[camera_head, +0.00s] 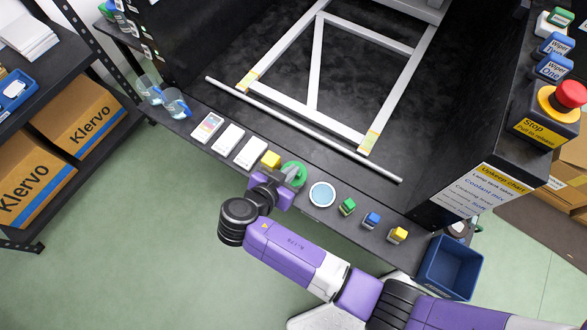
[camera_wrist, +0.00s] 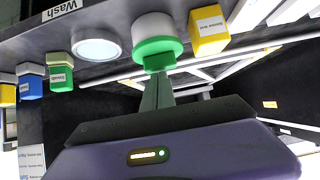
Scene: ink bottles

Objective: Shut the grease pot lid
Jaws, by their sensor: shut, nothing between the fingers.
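The round green and white pot, which I take as the grease pot (camera_head: 300,167), stands on the dark ledge just past my gripper (camera_head: 291,173). In the wrist view the pot (camera_wrist: 153,43) shows a white round part and a green band. My gripper (camera_wrist: 158,78) is shut and empty, its fingertips overlapping the green part's edge. I cannot tell whether they touch it. The fingers partly hide the pot in the head view, and whether its lid is open or shut is unclear.
A pale round dish (camera_head: 322,194) and a yellow block-shaped bottle (camera_head: 271,159) flank the pot. Green (camera_head: 347,206), blue (camera_head: 371,221) and yellow (camera_head: 397,235) bottles stand further right. White cards (camera_head: 230,139) lie left. A metal rod (camera_head: 300,128) lies behind. A blue bin (camera_head: 450,267) is at right.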

